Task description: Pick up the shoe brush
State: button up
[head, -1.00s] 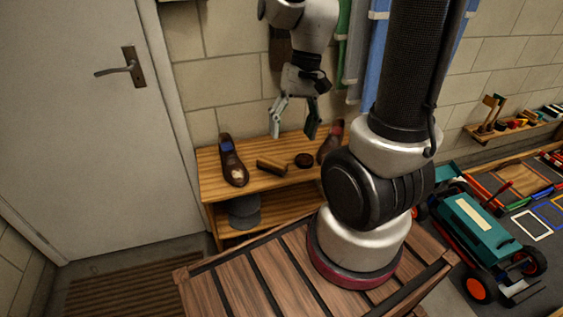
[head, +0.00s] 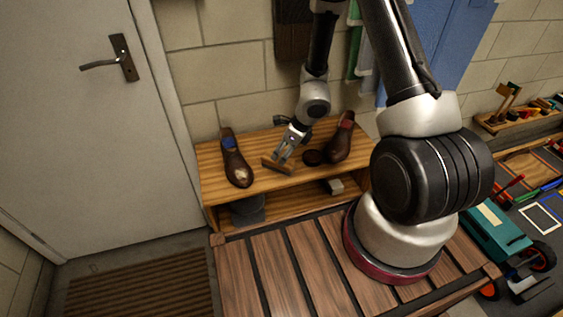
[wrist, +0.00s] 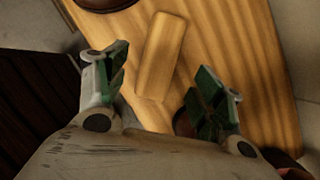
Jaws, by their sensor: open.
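The shoe brush (head: 269,164) is a small tan wooden block on the shelf top, between two brown shoes. My gripper (head: 283,155) is just above the brush and covers part of it in the head view. In the wrist view, the brush (wrist: 160,55) lies lengthwise between and ahead of the two fingers (wrist: 163,77). The fingers are open, one to each side, with nothing held. I cannot tell how high they are above the brush. Its bristles are hidden.
A brown shoe (head: 236,163) stands left of the brush. The wooden shelf (head: 215,187) backs onto a block wall.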

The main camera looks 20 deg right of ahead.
aim_at(279, 159)
jog(key=shift+x, duration=3.2)
jog(key=shift+a+f, duration=0.1)
jog(key=shift+f, duration=0.05)
grip_shut()
notch_tip(279, 159, up, 11)
jog(key=shift+f, duration=0.2)
